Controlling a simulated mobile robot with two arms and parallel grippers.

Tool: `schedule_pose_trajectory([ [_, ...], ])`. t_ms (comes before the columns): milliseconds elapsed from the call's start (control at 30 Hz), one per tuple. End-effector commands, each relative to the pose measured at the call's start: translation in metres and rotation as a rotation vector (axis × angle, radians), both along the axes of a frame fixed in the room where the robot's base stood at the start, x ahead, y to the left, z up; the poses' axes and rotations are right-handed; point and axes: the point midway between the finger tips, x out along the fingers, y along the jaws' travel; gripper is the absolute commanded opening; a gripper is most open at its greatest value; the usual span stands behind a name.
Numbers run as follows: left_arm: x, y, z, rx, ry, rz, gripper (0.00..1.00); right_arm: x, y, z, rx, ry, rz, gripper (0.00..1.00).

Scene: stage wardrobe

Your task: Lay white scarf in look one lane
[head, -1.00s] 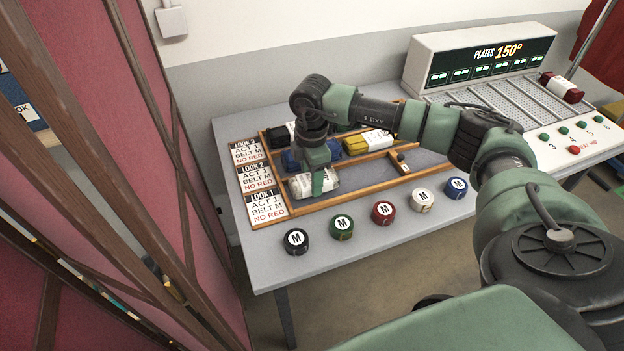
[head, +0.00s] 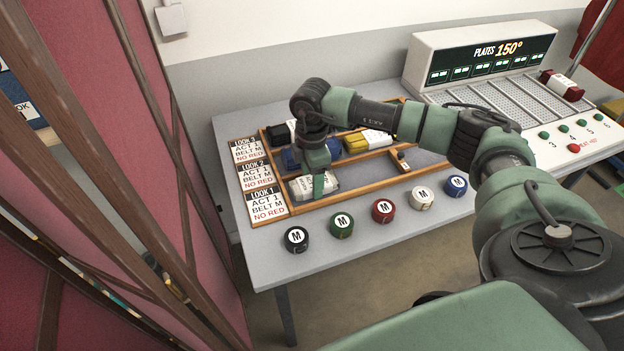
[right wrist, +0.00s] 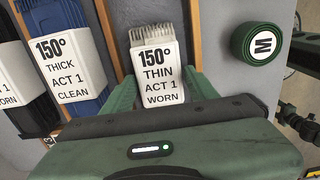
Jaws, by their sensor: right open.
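The white scarf (head: 305,188), a folded bundle with a white label and a pale fringe, lies in the look one lane (head: 370,190), the front lane of the wooden rack, at its left end beside the LOOK 1 card (head: 267,207). In the right wrist view the scarf's label (right wrist: 158,75) reads 150°, THIN, ACT 1, WORN. My right gripper (head: 318,184) is open, low over the scarf, with a finger on each side of it; whether they touch it is unclear. My left gripper is out of view.
Blue (head: 291,160), black (head: 277,137) and yellow (head: 356,144) bundles lie in the lanes behind. Several round M-marked pieces, including a green one (head: 341,226), line the table's front. A plate machine (head: 480,60) stands right. The front lane's right part is clear.

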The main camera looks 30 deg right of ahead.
Motion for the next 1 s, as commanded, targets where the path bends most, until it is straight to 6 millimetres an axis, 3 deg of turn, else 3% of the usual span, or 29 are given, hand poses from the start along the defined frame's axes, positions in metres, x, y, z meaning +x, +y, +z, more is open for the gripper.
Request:
schedule_pose_trajectory([
  [500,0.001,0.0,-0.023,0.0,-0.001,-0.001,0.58,0.001,0.0,0.098,0.001,-0.005,0.001,0.58],
  [700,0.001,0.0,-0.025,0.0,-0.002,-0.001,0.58,0.001,0.0,0.114,0.001,-0.002,0.001,0.58],
  [1000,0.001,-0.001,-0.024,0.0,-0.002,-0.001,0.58,0.0,0.0,0.115,0.001,-0.001,0.001,0.58],
])
